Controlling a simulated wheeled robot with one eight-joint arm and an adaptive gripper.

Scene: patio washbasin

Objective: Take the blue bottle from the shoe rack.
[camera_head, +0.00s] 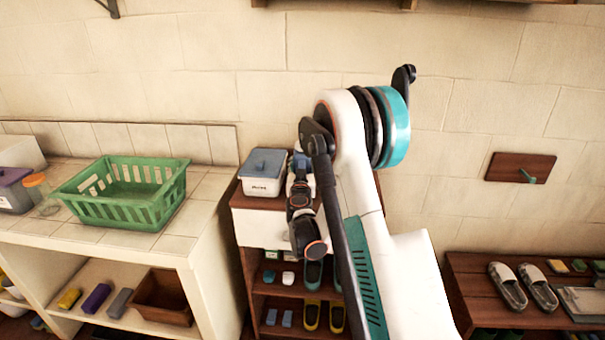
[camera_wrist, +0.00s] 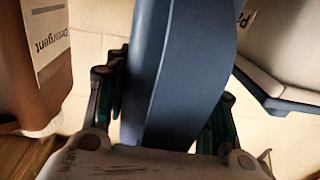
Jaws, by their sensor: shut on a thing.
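The blue bottle (camera_wrist: 180,65) fills the middle of the wrist view, tall and slightly tilted in the picture. My gripper (camera_wrist: 163,105) is shut on it, with one finger on each side. In the head view a small blue part of the bottle (camera_head: 301,161) shows above my gripper (camera_head: 300,178), over the top of the shoe rack (camera_head: 245,201). My arm hides much of the rack. The bottle's base is hidden, so I cannot tell whether it touches the rack top.
A white box with a blue-grey lid (camera_head: 263,172) stands close left of my gripper. A brown container labelled Detergent (camera_wrist: 45,60) is near the bottle. A green basket (camera_head: 128,192) sits on the tiled counter; a bench with slippers (camera_head: 507,286) is right.

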